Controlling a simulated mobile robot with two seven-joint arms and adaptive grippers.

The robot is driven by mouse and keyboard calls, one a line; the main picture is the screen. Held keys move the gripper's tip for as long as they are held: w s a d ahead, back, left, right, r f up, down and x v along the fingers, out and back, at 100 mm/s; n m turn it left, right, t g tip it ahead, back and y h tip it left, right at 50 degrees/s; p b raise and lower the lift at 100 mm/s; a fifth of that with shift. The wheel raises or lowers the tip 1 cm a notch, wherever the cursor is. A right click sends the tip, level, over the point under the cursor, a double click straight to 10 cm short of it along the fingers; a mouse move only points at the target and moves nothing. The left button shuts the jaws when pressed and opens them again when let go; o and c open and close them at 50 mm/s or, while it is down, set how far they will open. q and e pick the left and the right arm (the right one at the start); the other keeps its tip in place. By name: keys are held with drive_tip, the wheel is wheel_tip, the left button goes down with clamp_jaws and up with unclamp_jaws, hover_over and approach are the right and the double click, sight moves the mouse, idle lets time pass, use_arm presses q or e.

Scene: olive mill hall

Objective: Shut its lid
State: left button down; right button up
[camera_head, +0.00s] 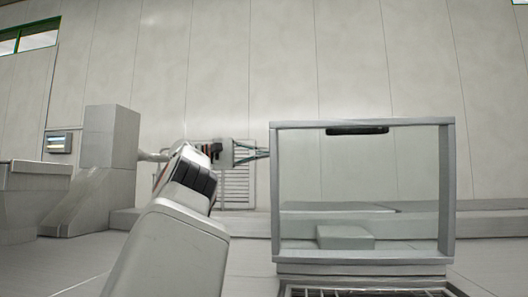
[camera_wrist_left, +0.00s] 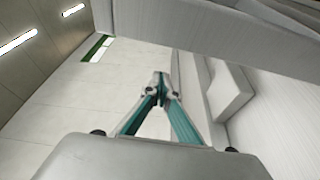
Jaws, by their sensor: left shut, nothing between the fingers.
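The lid (camera_head: 447,190) is a clear pane in a grey frame, standing raised and nearly upright in the head view. A dark handle (camera_head: 357,130) sits on its top bar. Below it is the top of a grey case (camera_head: 362,269) with a dark grid inside, cut off by the picture's bottom edge. My left gripper (camera_head: 264,152) points right at the lid's left side bar; I cannot tell whether it touches. In the left wrist view its fingertips (camera_wrist_left: 160,80) are together and empty. My right gripper is not in view.
A grey block-shaped machine (camera_head: 110,137) stands at the left by a sloped chute and a grey bench (camera_head: 33,190). A low grey ledge (camera_head: 490,222) runs along the back wall. A pale grey bar (camera_wrist_left: 220,38) crosses the top of the left wrist view.

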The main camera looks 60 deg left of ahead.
use_arm(q)
drive_tip(key=s+d, duration=0.2)
drive_tip(key=d, duration=0.1)
drive_tip(key=shift+s+f+b, duration=0.25)
drive_tip(key=shift+f+b, duration=0.05)
drive_tip(key=shift+b, duration=0.05)
drive_tip(key=shift+f, duration=0.1)
idle(0.3)
